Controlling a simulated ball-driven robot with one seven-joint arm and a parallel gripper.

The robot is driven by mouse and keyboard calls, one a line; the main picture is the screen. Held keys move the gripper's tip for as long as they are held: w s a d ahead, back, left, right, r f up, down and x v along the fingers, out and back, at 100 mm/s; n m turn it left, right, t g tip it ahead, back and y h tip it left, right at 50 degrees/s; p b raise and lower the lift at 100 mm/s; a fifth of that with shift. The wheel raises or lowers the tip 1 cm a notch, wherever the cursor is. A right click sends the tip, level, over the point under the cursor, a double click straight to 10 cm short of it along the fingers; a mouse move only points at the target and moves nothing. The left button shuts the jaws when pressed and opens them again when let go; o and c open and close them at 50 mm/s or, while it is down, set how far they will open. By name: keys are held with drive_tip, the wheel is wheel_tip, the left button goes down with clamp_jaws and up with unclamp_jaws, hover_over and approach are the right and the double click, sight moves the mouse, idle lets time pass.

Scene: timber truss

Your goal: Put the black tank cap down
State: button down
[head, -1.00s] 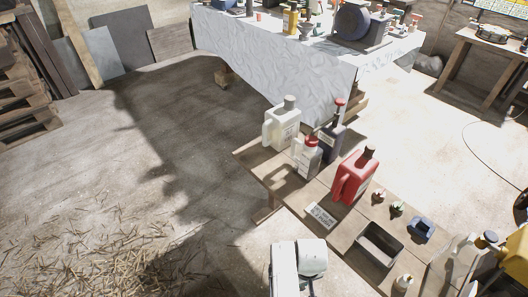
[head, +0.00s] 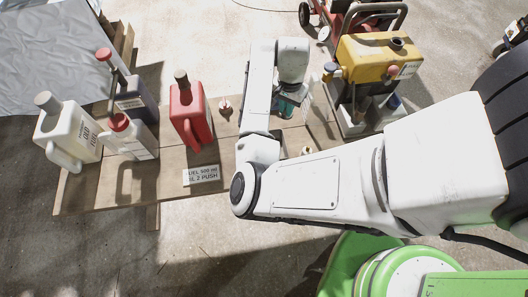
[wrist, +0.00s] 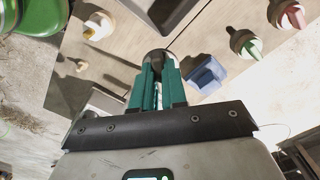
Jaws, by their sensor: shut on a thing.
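My gripper (wrist: 160,90) has teal fingers and points down over the wooden bench (head: 100,195). It is shut on the black tank cap (wrist: 157,56), a dark round piece that shows between and past the fingertips in the wrist view. Whether the cap touches the bench or hangs above it I cannot tell. In the head view my gripper (head: 287,106) is partly covered by my own wrist, and the cap is hidden there. The yellow tank (head: 365,57) stands to the right, with a dark round filler (head: 397,43) on top.
A blue object (wrist: 207,75) lies close right of the fingers. A green-topped piece (wrist: 245,43), a pink-topped piece (wrist: 290,14) and a cream piece (wrist: 97,26) stand around. A dark tray (wrist: 178,12) lies ahead. A red can (head: 189,115) and bottles stand left.

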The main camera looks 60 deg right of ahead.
drive_tip(key=shift+s+d+r+m, duration=0.15)
drive_tip(key=shift+s+d+m, duration=0.3)
drive_tip(key=shift+m, duration=0.05)
drive_tip(key=w+a+f, duration=0.2)
drive_tip(key=a, duration=0.1)
drive_tip(key=w+a+f+b, duration=0.1)
drive_tip(key=w+a+f, duration=0.1)
drive_tip(key=a+f, duration=0.1)
drive_tip(key=w+a+f+b, duration=0.1)
drive_tip(key=w+a+f, duration=0.1)
drive_tip(key=a+f, duration=0.1)
drive_tip(key=shift+a+f, duration=0.15)
drive_tip(key=shift+a, duration=0.7)
drive_tip(key=shift+w+a+f, duration=0.2)
drive_tip(key=shift+a+f, duration=0.1)
drive_tip(key=shift+f, duration=0.15)
drive_tip(key=shift+w+a+f, duration=0.1)
drive_tip(key=shift+a+f, duration=0.05)
drive_tip(key=shift+f, duration=0.75)
drive_tip(key=shift+w+a+f, duration=0.1)
drive_tip(key=shift+f, duration=0.75)
